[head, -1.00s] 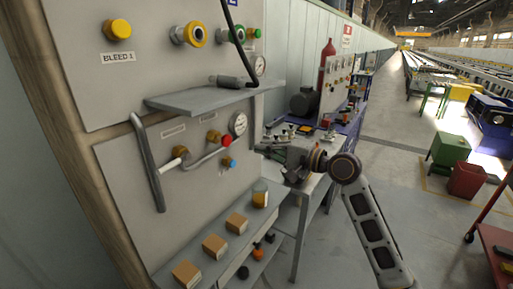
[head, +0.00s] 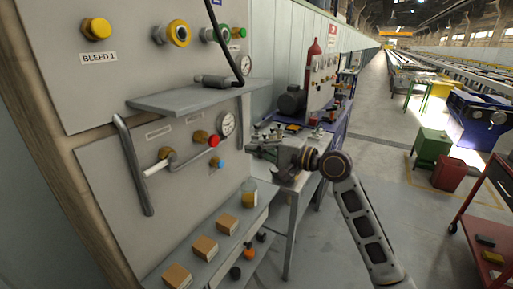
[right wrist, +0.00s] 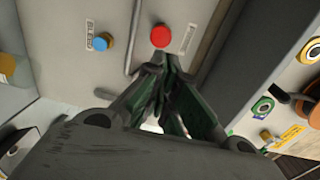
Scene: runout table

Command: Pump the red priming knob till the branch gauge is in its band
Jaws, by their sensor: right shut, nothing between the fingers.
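The red priming knob (head: 213,141) sticks out on its brass stem from the lower grey panel. It also shows in the right wrist view (right wrist: 160,36), just beyond the fingertips. The round white gauge (head: 227,124) is above and right of the knob; its needle and band are too small to read. My right gripper (head: 250,147) is to the right of the knob, apart from it. In the right wrist view its fingers (right wrist: 160,66) are together and empty, pointing toward the knob. My left gripper is not in view.
A blue knob (head: 220,163) sits just below the red one. A bent grey handle (head: 135,165) and a grey shelf (head: 190,97) jut out nearby. Wooden blocks (head: 204,249) and a jar stand on a lower ledge. A workbench is behind my right gripper.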

